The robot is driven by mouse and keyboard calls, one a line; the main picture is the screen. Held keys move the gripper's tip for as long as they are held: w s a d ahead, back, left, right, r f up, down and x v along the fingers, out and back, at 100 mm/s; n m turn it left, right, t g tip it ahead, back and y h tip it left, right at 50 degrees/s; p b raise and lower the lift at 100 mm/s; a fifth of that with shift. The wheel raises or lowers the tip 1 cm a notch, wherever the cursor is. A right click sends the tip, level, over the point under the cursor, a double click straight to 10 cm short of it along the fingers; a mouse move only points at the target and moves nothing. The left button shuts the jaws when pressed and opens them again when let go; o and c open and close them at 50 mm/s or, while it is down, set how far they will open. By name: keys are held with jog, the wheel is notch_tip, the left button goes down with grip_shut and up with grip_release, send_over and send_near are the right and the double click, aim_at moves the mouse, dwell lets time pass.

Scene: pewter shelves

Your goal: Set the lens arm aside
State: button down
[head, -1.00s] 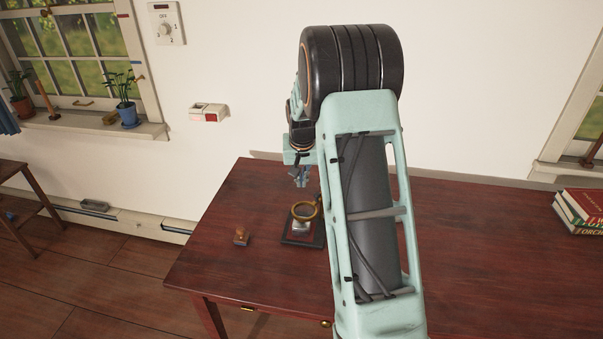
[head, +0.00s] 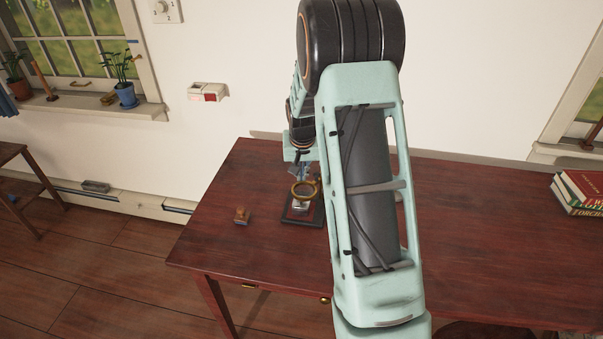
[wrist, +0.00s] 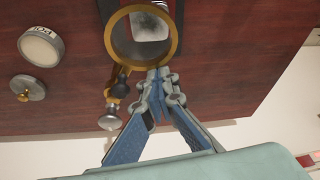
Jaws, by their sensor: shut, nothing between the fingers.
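The lens arm carries a brass-rimmed round lens (head: 292,190), which stands over a small dark base (head: 290,220) with a pale block on it. In the wrist view the brass rim (wrist: 108,40) is near the top, with a dark joint (wrist: 119,86) below it and a metal knob (wrist: 108,122) lower down. My gripper (wrist: 158,76) is shut and empty, its tips close beside the rim's lower right edge. I cannot tell whether they touch it. In the head view my gripper (head: 304,174) is just behind the lens, partly hidden.
The wrist view shows a round labelled tin (wrist: 41,45) and a knobbed lid (wrist: 28,88). Books (head: 580,192) lie at the table's far right. My arm hides the table's middle.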

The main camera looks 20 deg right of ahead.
aim_at(311, 188)
jog(key=shift+s+n, duration=0.35)
jog(key=shift+n, duration=0.25)
jog(key=s+n, duration=0.1)
jog(key=s+n+y, duration=0.1)
jog(key=n, duration=0.1)
jog(key=shift+d+b, duration=0.3)
jog(key=shift+b, duration=0.05)
jog(key=s+n+y, duration=0.1)
jog(key=n, duration=0.1)
jog(key=s+d+n+p, duration=0.1)
jog(key=n, duration=0.1)
jog(key=shift+s+n+y, duration=0.2)
jog(key=shift+n+y, duration=0.1)
jog(key=shift+y, duration=0.1)
jog(key=d+n, duration=0.1)
jog(key=n, duration=0.1)
jog(key=s+d+n+g+y+p, duration=0.1)
jog(key=n, duration=0.1)
jog(key=s+d+n+p, duration=0.1)
jog(key=n, duration=0.1)
jog(key=shift+d+g+y, duration=0.3)
jog(key=shift+s+d, duration=0.1)
jog(key=shift+d, duration=0.05)
